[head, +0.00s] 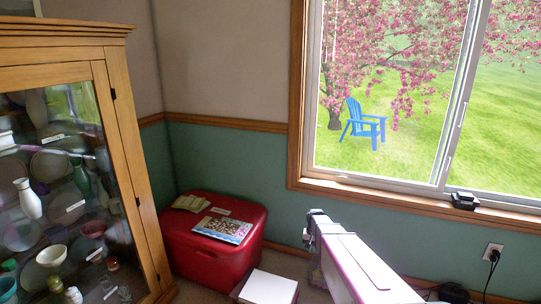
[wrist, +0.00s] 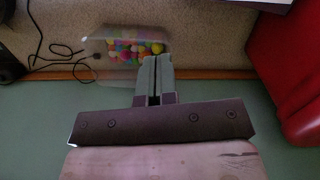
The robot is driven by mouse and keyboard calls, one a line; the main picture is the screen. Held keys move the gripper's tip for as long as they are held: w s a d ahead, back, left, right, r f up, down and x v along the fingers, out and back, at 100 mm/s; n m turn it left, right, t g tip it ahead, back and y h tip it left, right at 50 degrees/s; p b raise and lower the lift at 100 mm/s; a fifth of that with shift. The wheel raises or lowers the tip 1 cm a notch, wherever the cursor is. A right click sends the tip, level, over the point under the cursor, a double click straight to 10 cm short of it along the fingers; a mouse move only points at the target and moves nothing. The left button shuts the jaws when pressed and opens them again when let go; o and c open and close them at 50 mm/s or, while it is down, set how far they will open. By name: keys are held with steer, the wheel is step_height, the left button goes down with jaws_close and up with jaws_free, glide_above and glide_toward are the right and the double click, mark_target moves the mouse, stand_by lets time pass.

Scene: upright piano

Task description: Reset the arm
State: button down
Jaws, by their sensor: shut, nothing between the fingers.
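My arm (head: 352,262) reaches forward from the bottom of the head view, with its far end low in front of the green wall under the window. The fingers are not clearly seen there. In the wrist view my gripper (wrist: 153,66) is in the middle, its two grey fingers together with nothing between them. Beyond the fingertips is a clear container of colourful balls (wrist: 125,50) on the carpet; the fingers overlap its right part in the picture. I cannot tell how far apart they are.
A red chest (head: 215,252) with booklets stands left of my arm, and shows at right in the wrist view (wrist: 290,75). A white-topped object (head: 268,288) is beside the arm. A glass cabinet (head: 70,180) is at left. Dark cables (wrist: 55,45) lie on the carpet.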

steer(key=s+a+r+n+t, duration=0.1)
steer(key=s+a+r+n, duration=0.1)
steer(key=s+r, duration=1.3)
steer(key=s, duration=0.4)
steer(key=shift+s+a+n, duration=0.15)
steer(key=shift+a+n, duration=0.15)
steer(key=shift+a, duration=0.05)
